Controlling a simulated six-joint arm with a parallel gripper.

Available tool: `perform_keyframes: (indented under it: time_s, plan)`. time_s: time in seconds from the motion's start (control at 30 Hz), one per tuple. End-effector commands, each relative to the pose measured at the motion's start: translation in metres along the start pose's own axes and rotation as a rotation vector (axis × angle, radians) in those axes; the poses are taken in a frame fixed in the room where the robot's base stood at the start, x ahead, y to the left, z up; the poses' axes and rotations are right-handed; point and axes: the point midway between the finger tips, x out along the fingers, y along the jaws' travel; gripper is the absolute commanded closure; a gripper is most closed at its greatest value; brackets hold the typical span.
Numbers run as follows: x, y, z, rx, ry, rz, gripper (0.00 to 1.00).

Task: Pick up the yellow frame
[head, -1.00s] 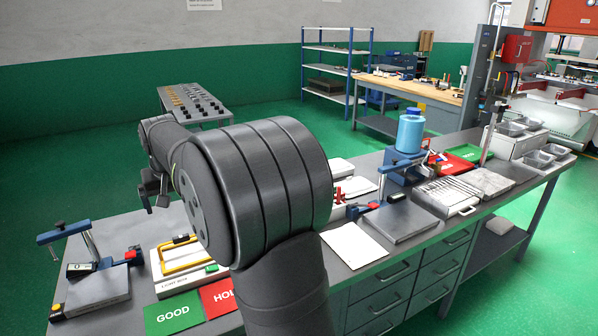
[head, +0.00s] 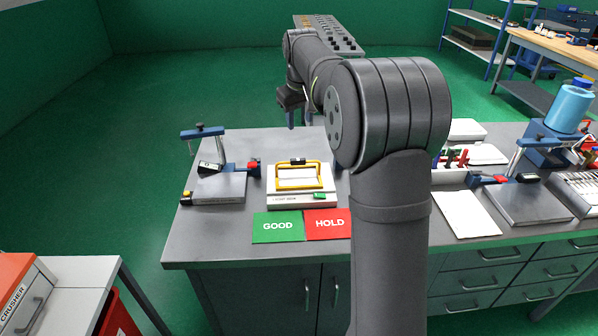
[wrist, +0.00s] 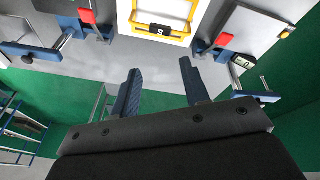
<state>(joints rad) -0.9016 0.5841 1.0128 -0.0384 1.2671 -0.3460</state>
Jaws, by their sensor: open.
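The yellow frame (head: 299,186) lies on a white light box (head: 300,201) on the grey bench, with a black clip at its far edge. In the wrist view the yellow frame (wrist: 188,36) shows at the top, with its black clip marked S. My gripper (wrist: 155,82) is open and empty, with its two dark fingers apart, and the frame lies beyond the fingertips. In the head view my gripper (head: 291,108) hangs above and behind the frame, near the bench's far edge.
Green GOOD (head: 278,227) and red HOLD (head: 328,223) mats lie in front of the light box. A clamp stand (head: 216,187) stands to its left. A white sheet (head: 465,214) and another clamp stand (head: 527,203) are to the right, past my arm.

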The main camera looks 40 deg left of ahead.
Motion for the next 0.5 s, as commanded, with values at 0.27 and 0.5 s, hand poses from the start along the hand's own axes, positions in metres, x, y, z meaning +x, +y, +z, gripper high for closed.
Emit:
perform_keyframes:
  time_s: [0.27,0.5]
  plan:
    - [0.025,0.013,-0.030,-0.567,-0.108,-0.102,0.58]
    - [0.041,0.019,-0.041,-0.965,-0.145,-0.211,0.58]
